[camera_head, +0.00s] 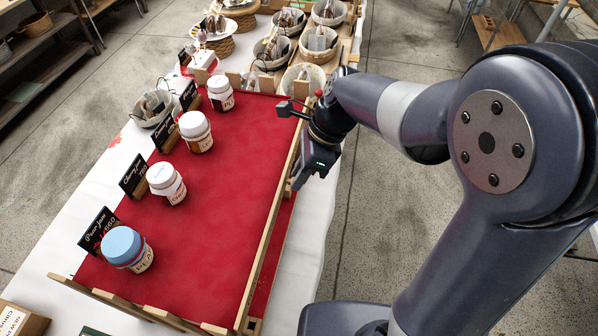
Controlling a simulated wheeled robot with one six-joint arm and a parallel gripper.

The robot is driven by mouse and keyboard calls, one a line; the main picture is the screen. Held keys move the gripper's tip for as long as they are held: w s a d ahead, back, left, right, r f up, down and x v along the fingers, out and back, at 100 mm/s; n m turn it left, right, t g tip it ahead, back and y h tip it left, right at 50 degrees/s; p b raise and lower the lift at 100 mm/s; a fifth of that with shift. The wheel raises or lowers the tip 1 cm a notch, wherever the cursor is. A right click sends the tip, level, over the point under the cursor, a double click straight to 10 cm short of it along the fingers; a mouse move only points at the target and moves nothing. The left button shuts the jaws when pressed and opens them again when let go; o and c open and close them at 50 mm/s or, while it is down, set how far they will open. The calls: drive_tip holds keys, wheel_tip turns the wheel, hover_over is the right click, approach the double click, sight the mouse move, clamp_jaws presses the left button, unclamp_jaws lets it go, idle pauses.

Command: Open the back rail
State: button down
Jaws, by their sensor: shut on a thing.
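A long, thin wooden rail (266,245) runs along the right edge of the red display board (213,235); I take it as the back rail. It stands up along the edge, with a strip of red cloth showing on its right near the front. My gripper (301,176) is at the far part of this rail, pointing down, and is shut on it. The gripper body hides the grip itself and part of the rail.
White-lidded jars (196,131) and a blue-lidded jar (127,248) stand along the board's left side by black name signs (134,174). A low front rail (150,310) closes the near edge. Baskets (319,44) crowd the far end. Bare floor (385,190) lies right.

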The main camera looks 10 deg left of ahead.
drive_tip(key=d+f+n+y+b, duration=0.1)
drive_tip(key=d+f+y+b, duration=0.2)
drive_tip(key=y+b, duration=0.7)
drive_tip(key=shift+s+f+n+b, duration=0.15)
drive_tip(key=shift+f+n+b, duration=0.15)
drive_tip(key=shift+f+b, duration=0.7)
drive_tip(key=shift+f, duration=0.15)
drive_tip(key=c, duration=1.3)
unclamp_jaws()
drive_tip(key=shift+c, duration=0.2)
drive_tip(key=v, duration=1.1)
drive_tip(key=shift+f, duration=0.2)
